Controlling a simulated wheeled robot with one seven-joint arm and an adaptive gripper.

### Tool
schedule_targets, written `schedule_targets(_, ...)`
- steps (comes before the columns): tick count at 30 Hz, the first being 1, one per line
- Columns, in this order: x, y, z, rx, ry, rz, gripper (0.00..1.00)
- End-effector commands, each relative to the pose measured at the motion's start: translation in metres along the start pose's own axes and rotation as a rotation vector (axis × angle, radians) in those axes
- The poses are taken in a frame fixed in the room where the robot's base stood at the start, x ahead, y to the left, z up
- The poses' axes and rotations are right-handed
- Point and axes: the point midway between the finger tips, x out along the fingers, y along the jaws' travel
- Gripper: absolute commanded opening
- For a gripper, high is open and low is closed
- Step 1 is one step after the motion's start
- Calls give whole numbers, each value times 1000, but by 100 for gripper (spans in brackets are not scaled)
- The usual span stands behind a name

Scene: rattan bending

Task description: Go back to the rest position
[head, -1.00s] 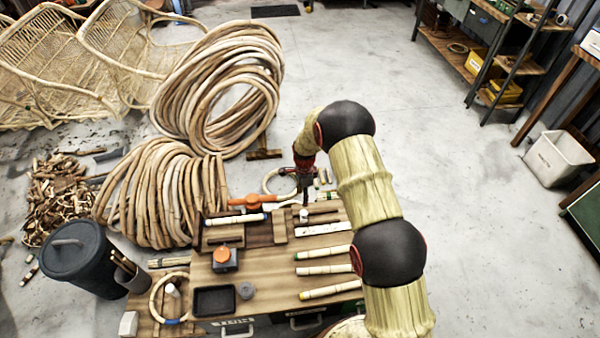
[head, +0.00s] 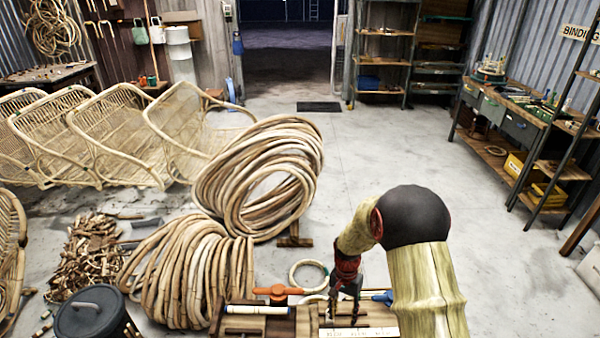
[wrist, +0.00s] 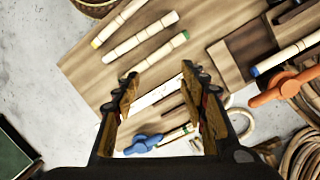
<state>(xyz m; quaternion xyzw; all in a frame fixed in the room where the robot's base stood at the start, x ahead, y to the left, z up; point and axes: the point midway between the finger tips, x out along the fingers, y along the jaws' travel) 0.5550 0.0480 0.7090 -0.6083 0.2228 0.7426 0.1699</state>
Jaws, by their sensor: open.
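My gripper (head: 343,310) hangs over the far part of the wooden workbench in the head view. In the wrist view my gripper (wrist: 160,85) has its two fingers spread apart with nothing between them. Below it lie a white marked strip (wrist: 155,95), which also shows in the head view (head: 362,332), and the bench top (wrist: 100,75). My arm covers the right part of the bench in the head view.
Several cane pieces (wrist: 140,40) lie on the bench. A blue clamp (wrist: 145,143), an orange clamp (head: 277,291) and a pale ring (head: 293,275) are close by. Large rattan coils (head: 262,175) stand at left. The floor (head: 370,140) beyond is clear.

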Motion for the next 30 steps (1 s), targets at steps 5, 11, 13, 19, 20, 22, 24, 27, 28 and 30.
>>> schedule_targets(5, -59, 28, 30, -169, 21, -16, 43)
schedule_targets(11, -114, 58, 63, -321, 57, -33, 43)
schedule_targets(13, -130, 69, 75, -365, 72, -40, 43)
schedule_targets(19, -173, 100, 109, -471, 126, -59, 43)
schedule_targets(20, -179, 104, 114, -486, 136, -62, 43)
schedule_targets(22, -191, 115, 126, -515, 157, -68, 43)
schedule_targets(24, -202, 125, 138, -540, 181, -74, 43)
schedule_targets(27, -218, 139, 155, -568, 219, -84, 43)
schedule_targets(28, -222, 144, 160, -575, 231, -87, 43)
schedule_targets(30, -230, 153, 171, -588, 258, -94, 43)
